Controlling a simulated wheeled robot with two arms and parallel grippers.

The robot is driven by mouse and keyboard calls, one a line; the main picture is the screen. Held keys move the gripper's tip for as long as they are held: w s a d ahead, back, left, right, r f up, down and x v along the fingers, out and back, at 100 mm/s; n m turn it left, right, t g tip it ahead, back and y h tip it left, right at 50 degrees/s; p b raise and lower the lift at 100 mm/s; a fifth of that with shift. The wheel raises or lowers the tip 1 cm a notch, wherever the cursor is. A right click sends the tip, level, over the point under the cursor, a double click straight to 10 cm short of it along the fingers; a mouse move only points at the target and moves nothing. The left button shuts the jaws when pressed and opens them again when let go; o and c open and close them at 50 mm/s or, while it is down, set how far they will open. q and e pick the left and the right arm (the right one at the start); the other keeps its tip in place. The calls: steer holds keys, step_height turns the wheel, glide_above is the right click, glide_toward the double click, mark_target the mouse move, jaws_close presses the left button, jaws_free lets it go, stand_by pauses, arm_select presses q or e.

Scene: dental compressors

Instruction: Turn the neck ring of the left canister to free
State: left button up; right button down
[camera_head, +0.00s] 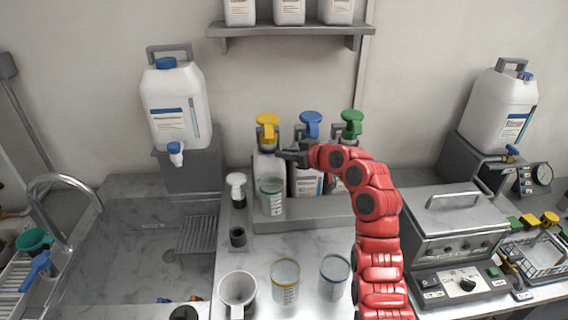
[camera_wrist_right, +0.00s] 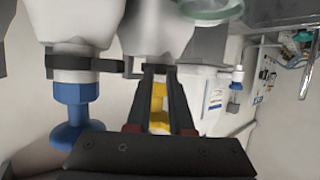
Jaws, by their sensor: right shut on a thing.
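The left canister (camera_head: 262,165) is white with a yellow pump head (camera_head: 267,119), and stands leftmost of three on a grey rack. My right gripper (camera_head: 283,153) reaches in from the right to its neck. In the wrist view, which is upside down, the two dark fingers (camera_wrist_right: 160,74) are shut on the neck ring, which they mostly hide. The yellow pump head (camera_wrist_right: 158,98) shows between the fingers, and the white canister body (camera_wrist_right: 155,30) lies above. My left gripper is not in view.
The blue-headed canister (camera_head: 310,122) stands close right, and a green-headed one (camera_head: 351,122) beyond it. A measuring cup (camera_head: 271,196) stands in front of the left canister. A white pump piece (camera_head: 236,188) is to its left. Several cups stand on the front counter; the sink (camera_head: 130,245) is left.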

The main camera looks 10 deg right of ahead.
stand_by(0.4)
steer(key=c, duration=0.8)
jaws_free()
steer(key=shift+w+f, duration=0.1)
steer(key=shift+d, duration=0.1)
steer(key=p+v, duration=0.2)
steer(key=v, duration=1.5)
steer(key=shift+p, duration=0.3)
steer(key=shift+d, duration=0.15)
